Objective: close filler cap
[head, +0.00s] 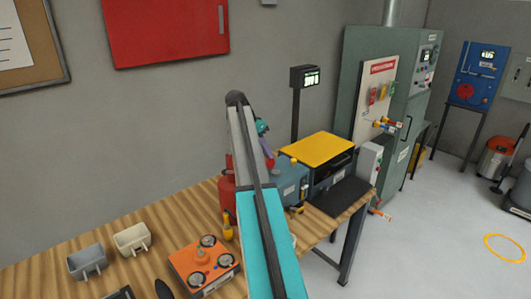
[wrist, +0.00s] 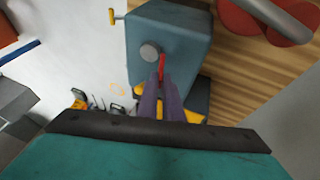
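In the wrist view a blue-grey housing (wrist: 178,38) stands on the wooden bench, with a round grey cap-like disc (wrist: 150,52) on its face. A small red part (wrist: 162,68) shows just beside the disc. The purple fingers of my gripper (wrist: 163,80) point at this red part and lie close together. I cannot tell whether they touch it or hold it. In the head view a blue-grey housing (head: 291,186) shows behind my arm, partly covered by it. The cap and my fingertips cannot be made out there.
A red canister (head: 228,188) stands left of the housing. A yellow-topped machine (head: 318,149) stands to its right, near the bench end. An orange box with round dials (head: 203,264) and two bins, grey (head: 87,263) and cream (head: 132,239), are on the left bench. Open floor lies right.

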